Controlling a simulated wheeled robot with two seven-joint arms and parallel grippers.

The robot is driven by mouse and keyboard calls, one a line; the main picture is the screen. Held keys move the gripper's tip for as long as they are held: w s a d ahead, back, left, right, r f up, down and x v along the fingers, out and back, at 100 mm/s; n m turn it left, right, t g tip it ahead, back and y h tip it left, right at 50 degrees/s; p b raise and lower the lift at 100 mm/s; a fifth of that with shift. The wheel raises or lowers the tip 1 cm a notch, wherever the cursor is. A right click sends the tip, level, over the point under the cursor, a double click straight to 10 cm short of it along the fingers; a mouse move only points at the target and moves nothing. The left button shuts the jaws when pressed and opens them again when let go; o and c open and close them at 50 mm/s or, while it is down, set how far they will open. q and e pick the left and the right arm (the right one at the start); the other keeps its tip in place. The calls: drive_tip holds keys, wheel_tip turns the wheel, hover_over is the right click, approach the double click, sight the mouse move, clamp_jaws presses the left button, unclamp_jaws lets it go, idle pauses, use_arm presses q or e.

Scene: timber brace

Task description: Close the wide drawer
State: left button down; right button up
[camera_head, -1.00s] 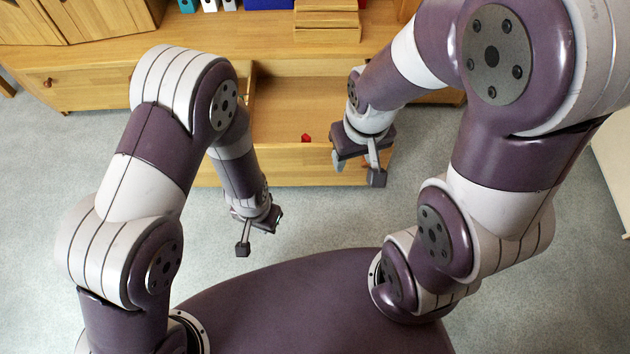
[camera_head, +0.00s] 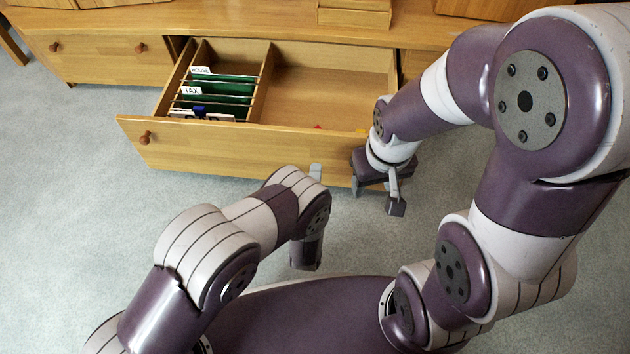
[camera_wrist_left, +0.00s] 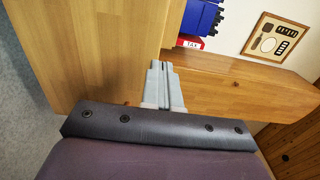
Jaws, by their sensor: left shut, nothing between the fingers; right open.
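The wide drawer (camera_head: 225,150) is light wood and stands pulled out of the cabinet in the head view, with a round knob (camera_head: 145,138) near its left end. My left gripper (camera_head: 316,172) is mostly hidden behind its own arm; a grey finger shows at the lower edge of the drawer front. In the left wrist view its fingers (camera_wrist_left: 163,85) are shut and empty, close to a wood panel (camera_wrist_left: 90,50); I cannot tell if they touch. My right gripper (camera_head: 377,192) is open and empty, at the drawer's front right corner.
The drawer holds hanging files (camera_head: 218,90) at left and a small red item (camera_head: 318,127), partly hidden. A closed drawer (camera_head: 90,58) with knobs lies to the left. The carpet (camera_head: 60,200) in front is clear at left. Blue binders (camera_wrist_left: 200,18) show in the wrist view.

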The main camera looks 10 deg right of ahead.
sight(320, 135)
use_arm(q)
drive_tip(key=b+x, duration=0.4)
drive_tip(key=x, duration=0.4)
drive_tip(key=shift+w+d+f+b, duration=0.1)
drive_tip(key=shift+w+f+b, duration=0.1)
drive_tip(key=shift+w+b, duration=0.2)
drive_tip(key=shift+w+r, duration=0.15)
drive_tip(key=shift+w, duration=0.1)
drive_tip(key=shift+d, duration=0.1)
use_arm(e)
wheel_tip(320, 135, down, 6)
drive_tip(key=shift+r, duration=0.2)
use_arm(q)
drive_tip(key=shift+w, duration=0.1)
